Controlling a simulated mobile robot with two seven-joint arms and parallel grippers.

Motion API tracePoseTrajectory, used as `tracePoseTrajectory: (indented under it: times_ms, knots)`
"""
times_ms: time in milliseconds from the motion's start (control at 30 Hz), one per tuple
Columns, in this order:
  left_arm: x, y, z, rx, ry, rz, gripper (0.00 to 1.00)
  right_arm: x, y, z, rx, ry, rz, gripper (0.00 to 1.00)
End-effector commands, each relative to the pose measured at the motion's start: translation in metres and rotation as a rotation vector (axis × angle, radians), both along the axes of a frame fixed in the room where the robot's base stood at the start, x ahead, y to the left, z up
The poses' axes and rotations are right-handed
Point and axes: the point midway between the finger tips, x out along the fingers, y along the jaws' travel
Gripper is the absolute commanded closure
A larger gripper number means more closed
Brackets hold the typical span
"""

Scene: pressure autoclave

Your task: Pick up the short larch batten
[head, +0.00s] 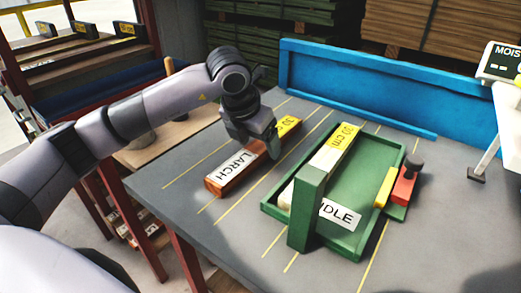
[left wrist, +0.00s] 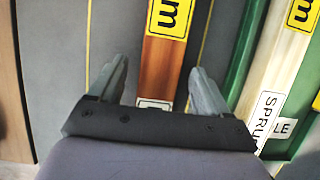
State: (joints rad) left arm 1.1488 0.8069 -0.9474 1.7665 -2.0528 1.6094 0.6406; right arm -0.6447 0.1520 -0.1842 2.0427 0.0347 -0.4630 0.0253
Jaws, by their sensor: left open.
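The larch batten (head: 238,172) is reddish-brown, with a white LARCH label and a yellow length label partly hidden by my gripper. It lies flat on the grey table, left of the green tray. My left gripper (head: 262,147) is open above its middle. In the left wrist view the batten (left wrist: 160,72) runs between the two spread fingers of the gripper (left wrist: 159,68), with a gap on each side. I cannot tell whether the fingertips reach below its top face. My right gripper is not in view.
A green tray (head: 368,222) with an IDLE label holds a pale batten (head: 325,158) marked 20 cm; the left wrist view shows its SPRUCE label. A red clamp (head: 404,188) sits at the tray's right. A blue rail (head: 360,85) closes the back. The table left of the larch is clear.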

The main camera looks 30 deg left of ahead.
Motion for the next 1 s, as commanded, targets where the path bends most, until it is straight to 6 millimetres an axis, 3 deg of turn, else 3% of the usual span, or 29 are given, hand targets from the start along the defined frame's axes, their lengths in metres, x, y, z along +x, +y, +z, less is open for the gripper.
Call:
tracePoseTrajectory:
  times_ms: [300,367,500,533,833,1000]
  knots:
    - [0.003,-0.001,-0.008,0.000,-0.002,-0.001,0.22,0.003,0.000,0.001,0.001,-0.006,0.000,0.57]
    - [0.003,-0.001,-0.008,0.000,-0.002,-0.001,0.39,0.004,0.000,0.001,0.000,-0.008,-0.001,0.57]
    - [0.003,-0.001,-0.008,0.000,-0.001,-0.001,0.84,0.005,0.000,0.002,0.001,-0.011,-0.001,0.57]
    - [0.003,-0.001,-0.008,0.000,-0.001,-0.001,0.91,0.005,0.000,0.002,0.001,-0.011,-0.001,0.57]
    - [0.003,-0.001,-0.007,0.000,-0.001,-0.001,0.91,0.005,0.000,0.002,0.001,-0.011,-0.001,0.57]
    - [0.004,-0.001,0.003,-0.001,-0.002,0.000,0.91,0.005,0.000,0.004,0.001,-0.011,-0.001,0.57]
